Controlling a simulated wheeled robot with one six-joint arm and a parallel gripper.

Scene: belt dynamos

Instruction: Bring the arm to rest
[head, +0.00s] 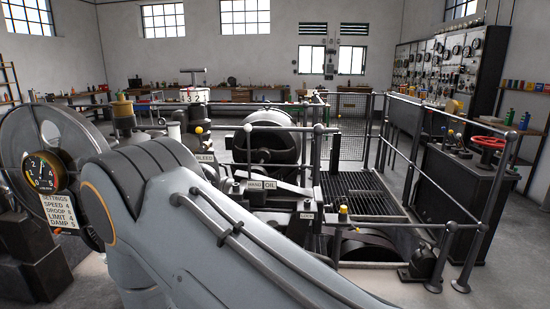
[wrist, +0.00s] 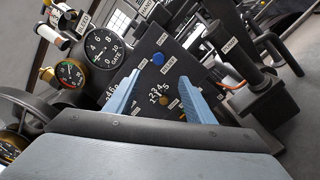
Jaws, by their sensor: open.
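My gripper (wrist: 160,78) shows in the wrist view with its two blue fingers apart and nothing between them. Beyond the fingers is a dark panel (wrist: 178,64) with a blue knob (wrist: 158,58), a brass knob (wrist: 163,100) and a printed number scale. I cannot tell how far the fingertips are from this panel. In the head view my grey arm (head: 215,245) fills the lower middle foreground. My gripper cannot be made out in the head view.
In the wrist view, a gate gauge (wrist: 103,48) is left of the fingers and a black lever box (wrist: 262,98) is right. In the head view, metal railings (head: 440,195) and a red handwheel (head: 487,142) stand right of the machinery. Open floor (head: 520,225) shows at far right.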

